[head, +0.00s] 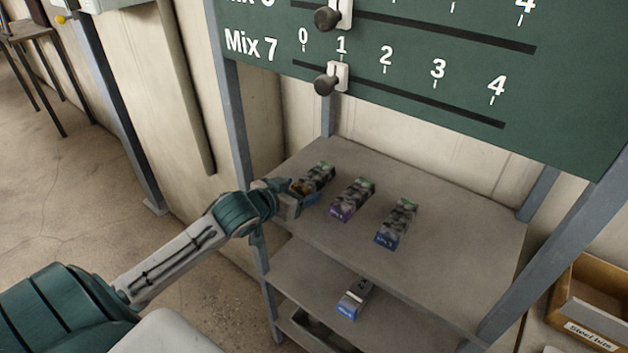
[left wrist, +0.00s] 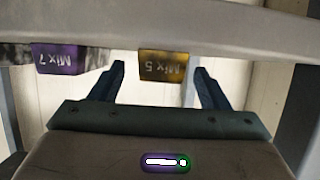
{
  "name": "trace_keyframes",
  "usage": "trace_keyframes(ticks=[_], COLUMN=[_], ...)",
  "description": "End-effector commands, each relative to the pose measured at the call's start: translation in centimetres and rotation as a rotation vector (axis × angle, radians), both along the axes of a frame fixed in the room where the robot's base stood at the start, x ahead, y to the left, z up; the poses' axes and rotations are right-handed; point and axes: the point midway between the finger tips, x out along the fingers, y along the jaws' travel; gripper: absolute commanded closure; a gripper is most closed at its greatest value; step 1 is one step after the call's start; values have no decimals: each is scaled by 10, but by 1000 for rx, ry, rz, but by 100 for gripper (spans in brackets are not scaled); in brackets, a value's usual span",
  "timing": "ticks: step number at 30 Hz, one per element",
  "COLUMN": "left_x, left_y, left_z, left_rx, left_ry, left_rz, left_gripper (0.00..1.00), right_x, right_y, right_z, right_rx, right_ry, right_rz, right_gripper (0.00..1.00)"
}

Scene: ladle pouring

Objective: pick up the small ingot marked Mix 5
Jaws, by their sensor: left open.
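The Mix 5 ingot (head: 321,171) is a small dark block with a yellow end, leftmost in a row on the upper shelf. Its near end is partly hidden by my left gripper in the head view. In the left wrist view, its yellow end (left wrist: 163,66) shows the label Mix 5 upside down. My left gripper (head: 305,192) is open at the near end of this ingot. In the left wrist view, the two fingers (left wrist: 155,72) stand apart on either side of the yellow end, with a gap on each side. My right gripper is not in view.
The purple-ended Mix 7 ingot (head: 352,200) lies to the right, and a blue-ended ingot (head: 397,223) beyond it. The upper shelf (head: 460,245) is bare at right. Another block (head: 355,298) lies on the lower shelf. A green slider board (head: 430,90) hangs above.

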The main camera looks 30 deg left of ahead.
Motion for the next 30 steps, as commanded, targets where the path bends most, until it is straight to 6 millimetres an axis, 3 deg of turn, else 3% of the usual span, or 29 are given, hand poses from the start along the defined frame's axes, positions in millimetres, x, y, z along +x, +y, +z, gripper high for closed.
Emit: trace_keyframes(ticks=[7, 12, 21, 30], left_x=[32, 48, 52, 52], left_y=[-1, -2, -2, -2], left_z=[5, -4, -7, -7], left_rx=[-6, -4, 1, 0], left_ry=[-4, 0, 0, 0], left_rz=[2, 2, 0, 0], left_gripper=[30, 30, 30, 87], right_x=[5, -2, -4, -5], right_y=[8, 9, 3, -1], right_z=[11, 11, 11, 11], right_rx=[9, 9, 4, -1], right_ry=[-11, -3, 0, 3], right_rz=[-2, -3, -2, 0], right_gripper=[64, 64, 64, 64])
